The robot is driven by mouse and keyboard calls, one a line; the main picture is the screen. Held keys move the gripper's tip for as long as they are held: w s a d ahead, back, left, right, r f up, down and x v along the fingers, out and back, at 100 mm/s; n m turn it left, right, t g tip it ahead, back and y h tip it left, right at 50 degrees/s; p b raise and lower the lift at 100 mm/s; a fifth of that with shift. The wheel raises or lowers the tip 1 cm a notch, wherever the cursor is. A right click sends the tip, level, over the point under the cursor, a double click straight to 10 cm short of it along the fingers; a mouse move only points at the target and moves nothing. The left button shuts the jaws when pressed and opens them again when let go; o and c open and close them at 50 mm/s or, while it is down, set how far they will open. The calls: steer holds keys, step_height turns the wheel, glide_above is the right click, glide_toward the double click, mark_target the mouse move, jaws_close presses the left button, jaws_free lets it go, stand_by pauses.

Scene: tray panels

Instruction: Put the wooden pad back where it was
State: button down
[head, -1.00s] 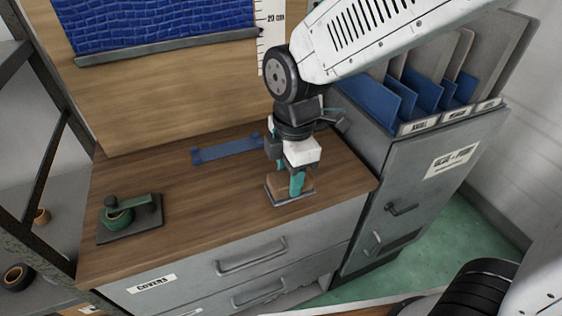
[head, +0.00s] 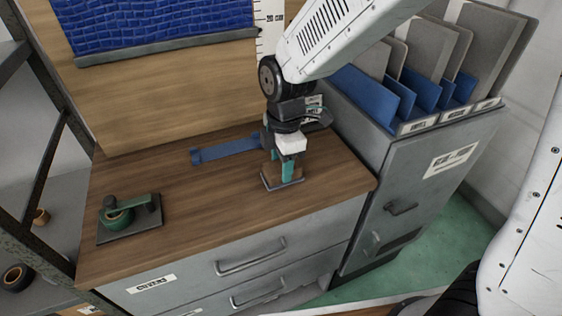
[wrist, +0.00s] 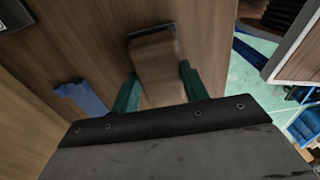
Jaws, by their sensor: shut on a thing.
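The wooden pad (wrist: 158,70) is a brown block with a dark grey edge at its far end. My gripper (head: 284,172) has its teal fingers on either side of it and is shut on it. In the head view the pad (head: 270,184) is at or just above the wooden worktop, right of the middle; I cannot tell whether it touches. The fingers partly hide it there. A blue strip (head: 228,151) with wider ends lies flat behind and left of the pad; it also shows in the wrist view (wrist: 82,97).
A grey cabinet with blue and grey panels (head: 420,95) rises at the right. A wood backboard (head: 170,100) with blue woven material stands behind. The worktop's middle and front left are clear.

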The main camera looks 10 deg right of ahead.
steer(key=c, duration=0.7)
jaws_free()
steer(key=shift+c, duration=0.2)
step_height(320, 180, up, 12)
steer(key=s+d+r+m+t, duration=0.1)
steer(key=s+d+r+m, duration=0.1)
steer(key=s+d+m, duration=1.7)
steer(key=shift+s+d+r+m+h, duration=0.3)
steer(key=shift+d+r+m, duration=0.1)
steer(key=shift+d+m, duration=0.6)
steer(key=shift+a, duration=0.1)
